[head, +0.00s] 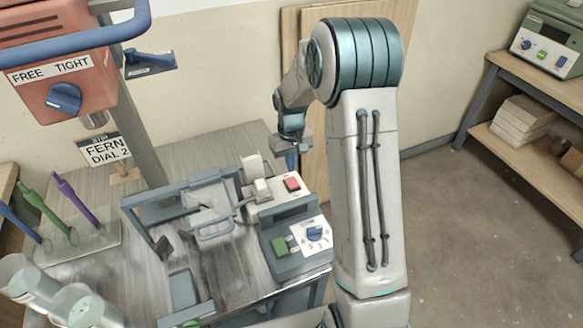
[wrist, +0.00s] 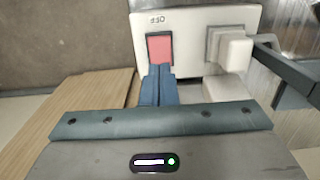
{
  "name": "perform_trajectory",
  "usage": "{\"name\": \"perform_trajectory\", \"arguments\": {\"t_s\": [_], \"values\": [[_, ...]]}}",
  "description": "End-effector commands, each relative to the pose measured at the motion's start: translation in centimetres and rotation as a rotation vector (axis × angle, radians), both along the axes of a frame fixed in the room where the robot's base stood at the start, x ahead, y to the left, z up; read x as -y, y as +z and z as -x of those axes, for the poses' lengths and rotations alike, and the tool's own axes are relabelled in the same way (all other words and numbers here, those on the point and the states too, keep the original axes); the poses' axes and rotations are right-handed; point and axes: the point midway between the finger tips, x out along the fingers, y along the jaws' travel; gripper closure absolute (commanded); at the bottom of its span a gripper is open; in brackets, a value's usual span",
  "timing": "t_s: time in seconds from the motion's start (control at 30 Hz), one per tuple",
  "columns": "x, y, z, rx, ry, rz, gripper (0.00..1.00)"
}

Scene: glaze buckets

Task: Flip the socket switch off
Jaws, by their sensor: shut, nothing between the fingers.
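The socket (head: 265,207) is a white block on the bench, with a red rocker switch (head: 292,183) and a white plug beside it. In the wrist view the red switch (wrist: 160,47) sits in the white plate (wrist: 190,20), with a small upside-down OFF label above it. The plug (wrist: 235,50) is to its right. My gripper (head: 292,160) is shut and empty, above and behind the switch in the head view. In the wrist view its blue fingertips (wrist: 158,70) lie at the switch's lower edge; I cannot tell whether they touch it.
A grey control box (head: 297,245) with a green button and blue dial stands in front of the socket. A grey metal frame (head: 185,205) is to the left. Glass jars (head: 85,305) and coloured tools (head: 75,200) are at far left. Open floor lies right of my arm.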

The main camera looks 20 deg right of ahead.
Motion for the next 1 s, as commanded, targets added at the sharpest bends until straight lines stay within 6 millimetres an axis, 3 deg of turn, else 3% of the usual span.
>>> {"name": "perform_trajectory", "arguments": {"t_s": [0.2, 0.4, 1.0], "values": [[0.0, 5.1, -0.3, 0.007, 0.001, 0.001, 1.0], [0.0, 7.8, -0.4, 0.004, 0.0, 0.001, 1.0], [0.0, 8.6, -0.4, -0.002, -0.037, 0.003, 1.0]]}}
